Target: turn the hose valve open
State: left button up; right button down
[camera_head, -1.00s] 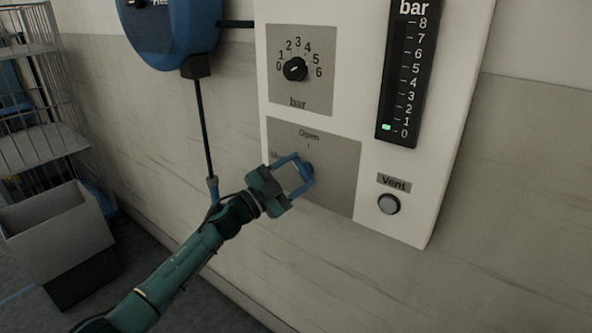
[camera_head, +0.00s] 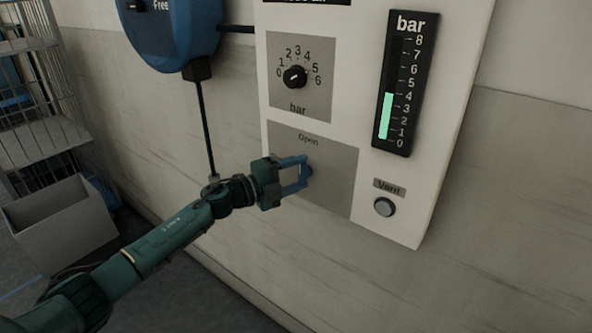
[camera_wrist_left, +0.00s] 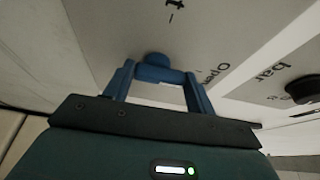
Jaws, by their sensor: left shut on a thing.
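The hose valve (camera_head: 308,171) is a small blue handle on a grey plate (camera_head: 335,190) marked "Open" at the top, low on the white wall panel. My left gripper (camera_head: 303,172) reaches it from the left, with its blue fingers shut on the handle. In the left wrist view the valve (camera_wrist_left: 155,63) sits between the two fingertips of the gripper (camera_wrist_left: 158,76), which hide part of it. The handle's exact angle is hard to tell. My right gripper is not in view.
The bar gauge (camera_head: 404,85) glows green to about 4. A pressure dial (camera_head: 294,77) sits above the valve and a Vent button (camera_head: 385,207) to its right. A blue hose reel (camera_head: 178,35) hangs upper left. A wire cage (camera_head: 35,90) and grey bin (camera_head: 62,222) stand left.

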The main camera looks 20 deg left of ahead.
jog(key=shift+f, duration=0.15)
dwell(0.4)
pick_arm(q)
jog(key=o, duration=1)
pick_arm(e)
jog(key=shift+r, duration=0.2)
pick_arm(q)
jog(key=b+v, duration=0.2)
jog(key=v, duration=1.1)
jog(key=shift+a, duration=0.1)
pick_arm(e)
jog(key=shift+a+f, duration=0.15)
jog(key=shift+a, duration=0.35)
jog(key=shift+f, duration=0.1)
